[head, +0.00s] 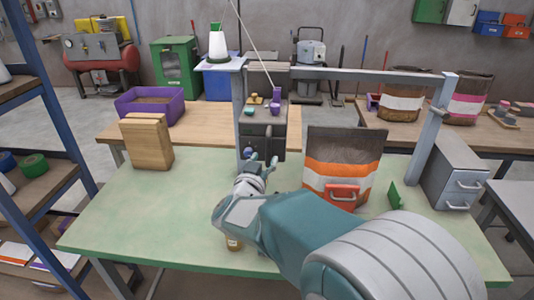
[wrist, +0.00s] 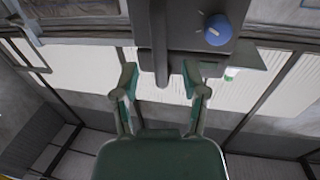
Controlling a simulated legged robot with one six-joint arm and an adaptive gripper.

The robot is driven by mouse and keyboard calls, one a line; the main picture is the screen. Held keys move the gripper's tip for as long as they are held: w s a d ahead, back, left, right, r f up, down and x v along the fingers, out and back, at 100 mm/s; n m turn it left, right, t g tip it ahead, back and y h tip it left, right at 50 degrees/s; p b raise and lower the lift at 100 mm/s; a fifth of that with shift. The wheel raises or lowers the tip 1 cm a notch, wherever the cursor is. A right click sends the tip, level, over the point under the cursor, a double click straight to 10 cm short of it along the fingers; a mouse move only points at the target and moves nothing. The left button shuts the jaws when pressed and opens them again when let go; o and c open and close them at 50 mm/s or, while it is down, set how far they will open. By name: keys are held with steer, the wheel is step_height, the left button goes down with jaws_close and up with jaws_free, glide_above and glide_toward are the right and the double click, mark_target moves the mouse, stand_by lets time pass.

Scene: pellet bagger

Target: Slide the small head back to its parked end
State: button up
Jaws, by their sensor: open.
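The small head (head: 264,128) is a dark grey box at the left end of an overhead rail (head: 350,74), with a purple spool (head: 275,103) on it. In the wrist view the head (wrist: 190,18) shows at the top, with a blue knob (wrist: 217,30) and a dark bar (wrist: 160,40) hanging down. My gripper (head: 262,160) is just below and in front of the head. It also shows in the wrist view (wrist: 159,82), its two fingers open on either side of the bar's lower end, with gaps visible. Contact with the bar cannot be told.
Wooden blocks (head: 146,143) stand left on the green table (head: 150,225). A grey drawer cabinet (head: 455,170) stands right. The table's left front is mostly clear.

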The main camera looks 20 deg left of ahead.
steer(key=s, duration=0.7)
steer(key=shift+s+d, duration=0.4)
steer(key=shift+d, duration=0.05)
